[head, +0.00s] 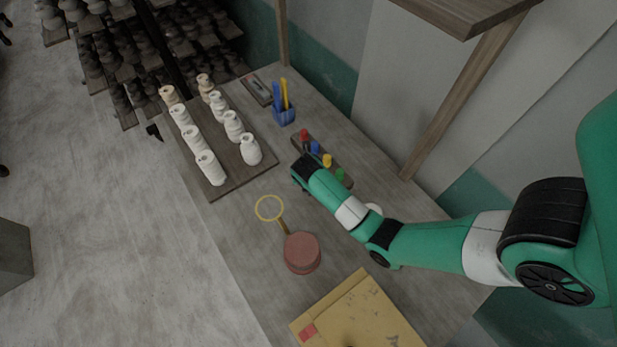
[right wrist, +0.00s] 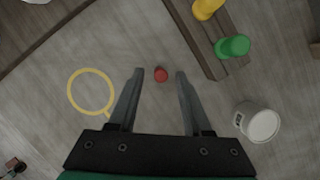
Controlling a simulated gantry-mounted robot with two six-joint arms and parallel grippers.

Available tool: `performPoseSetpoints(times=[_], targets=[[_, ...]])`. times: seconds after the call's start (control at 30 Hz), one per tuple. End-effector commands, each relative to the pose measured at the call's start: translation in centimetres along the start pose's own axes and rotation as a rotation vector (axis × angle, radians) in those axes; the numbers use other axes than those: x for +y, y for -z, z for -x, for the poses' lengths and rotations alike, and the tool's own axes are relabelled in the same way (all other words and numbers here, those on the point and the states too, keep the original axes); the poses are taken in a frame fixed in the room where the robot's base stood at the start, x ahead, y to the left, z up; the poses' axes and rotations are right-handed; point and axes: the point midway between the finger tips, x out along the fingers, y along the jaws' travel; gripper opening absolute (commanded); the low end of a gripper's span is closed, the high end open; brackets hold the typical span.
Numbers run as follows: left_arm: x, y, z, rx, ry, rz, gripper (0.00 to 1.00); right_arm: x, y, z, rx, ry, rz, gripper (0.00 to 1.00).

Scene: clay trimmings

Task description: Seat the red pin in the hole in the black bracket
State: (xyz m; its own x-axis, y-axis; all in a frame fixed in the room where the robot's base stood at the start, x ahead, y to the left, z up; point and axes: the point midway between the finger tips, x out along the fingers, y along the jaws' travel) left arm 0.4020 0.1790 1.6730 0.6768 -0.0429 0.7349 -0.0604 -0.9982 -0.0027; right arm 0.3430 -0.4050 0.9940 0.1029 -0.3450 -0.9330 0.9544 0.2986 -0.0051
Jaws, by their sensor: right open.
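A small red round piece, apparently the red pin (right wrist: 161,74), shows on the table in the right wrist view. It lies between the fingertips of my right gripper (right wrist: 160,73), with a gap on either side. The right gripper is open and holds nothing. In the head view the right gripper (head: 299,172) hangs over the table beside the dark rack, and the pin is hidden by my arm. I cannot make out the black bracket for certain in either view. My left gripper is not in view.
A dark rack (right wrist: 186,33) holds coloured pieces, including yellow and green (right wrist: 233,46). A white cup (right wrist: 258,124) stands on the right. A yellow ring tool (head: 269,208), a reddish disc (head: 302,253) and a board of pots (head: 225,182) lie around. A yellow folder (head: 358,312) is in front.

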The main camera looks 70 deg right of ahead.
Motion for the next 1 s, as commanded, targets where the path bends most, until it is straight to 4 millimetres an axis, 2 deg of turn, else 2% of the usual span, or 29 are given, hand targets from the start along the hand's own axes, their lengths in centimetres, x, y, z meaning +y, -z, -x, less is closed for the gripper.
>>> performPoseSetpoints(times=[0.03,0.2,0.4,0.53,0.87,0.93,1.0], targets=[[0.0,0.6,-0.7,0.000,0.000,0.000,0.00,0.1,-0.2,1.7,-0.003,-0.004,0.001,0.49],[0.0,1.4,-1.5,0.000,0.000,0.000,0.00,0.1,-0.2,6.0,-0.003,-0.005,0.001,0.49],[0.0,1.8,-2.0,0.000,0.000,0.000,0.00,0.1,-0.1,9.1,-0.001,-0.003,0.002,0.49],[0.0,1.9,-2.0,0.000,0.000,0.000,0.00,0.0,0.0,9.6,0.000,-0.001,0.001,0.49],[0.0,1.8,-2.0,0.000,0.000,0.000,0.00,0.0,-0.1,9.6,-0.002,-0.001,0.001,0.49],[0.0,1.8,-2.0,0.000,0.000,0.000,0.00,0.3,-0.8,9.9,-0.034,-0.010,-0.001,0.49],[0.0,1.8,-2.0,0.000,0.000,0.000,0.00,1.2,-3.2,10.8,-0.133,-0.038,-0.004,0.49]])
